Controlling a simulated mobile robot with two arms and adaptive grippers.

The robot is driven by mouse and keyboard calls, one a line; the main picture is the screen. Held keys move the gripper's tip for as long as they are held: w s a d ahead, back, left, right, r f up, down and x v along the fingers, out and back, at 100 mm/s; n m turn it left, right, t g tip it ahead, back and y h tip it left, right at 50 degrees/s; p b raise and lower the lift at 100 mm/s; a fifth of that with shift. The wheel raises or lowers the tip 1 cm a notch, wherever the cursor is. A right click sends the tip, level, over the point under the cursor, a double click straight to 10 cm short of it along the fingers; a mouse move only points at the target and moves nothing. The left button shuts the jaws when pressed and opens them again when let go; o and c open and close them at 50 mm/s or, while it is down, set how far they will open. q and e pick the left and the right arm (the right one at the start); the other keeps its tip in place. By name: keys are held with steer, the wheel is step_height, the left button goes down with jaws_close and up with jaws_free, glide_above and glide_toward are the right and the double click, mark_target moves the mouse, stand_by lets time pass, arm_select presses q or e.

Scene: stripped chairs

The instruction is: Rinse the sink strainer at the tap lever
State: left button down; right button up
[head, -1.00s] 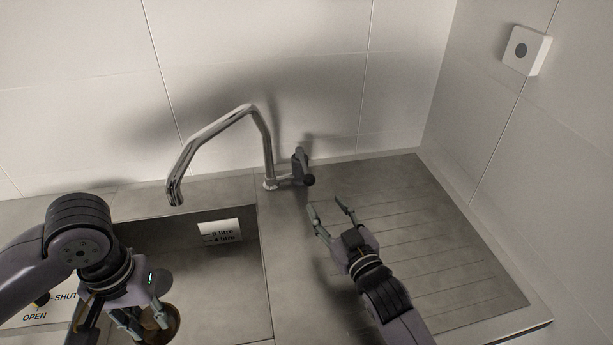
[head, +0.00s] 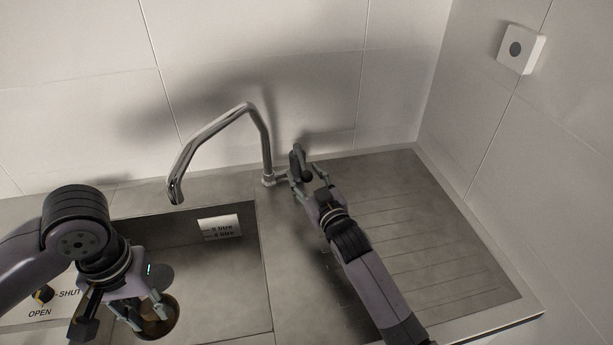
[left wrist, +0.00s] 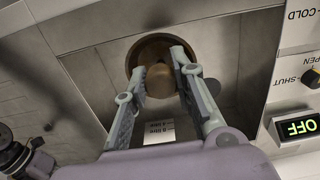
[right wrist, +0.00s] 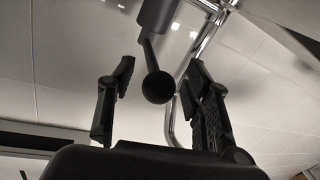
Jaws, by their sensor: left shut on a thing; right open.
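The tap lever (head: 302,160) is dark with a round knob, beside the foot of the chrome tap (head: 222,122). My right gripper (head: 308,186) is open at the lever; in the right wrist view the ball knob (right wrist: 157,87) shows between its spread fingers (right wrist: 160,95), with a gap on both sides. My left gripper (head: 144,310) is low in the sink, shut on the knob (left wrist: 160,80) of the brown, round sink strainer (left wrist: 146,50). The strainer also shows partly behind the gripper in the head view (head: 165,325).
The sink (head: 245,285) has a litre label (head: 221,228) on its back wall. A panel marked OPEN and SHUT (head: 45,310) is at the left; a display reads OFF (left wrist: 301,127). The ridged drainer (head: 430,240) is clear. A white box (head: 521,49) hangs on the right wall.

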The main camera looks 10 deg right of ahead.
steer(key=shift+c, duration=0.2)
jaws_close()
stand_by(0.6)
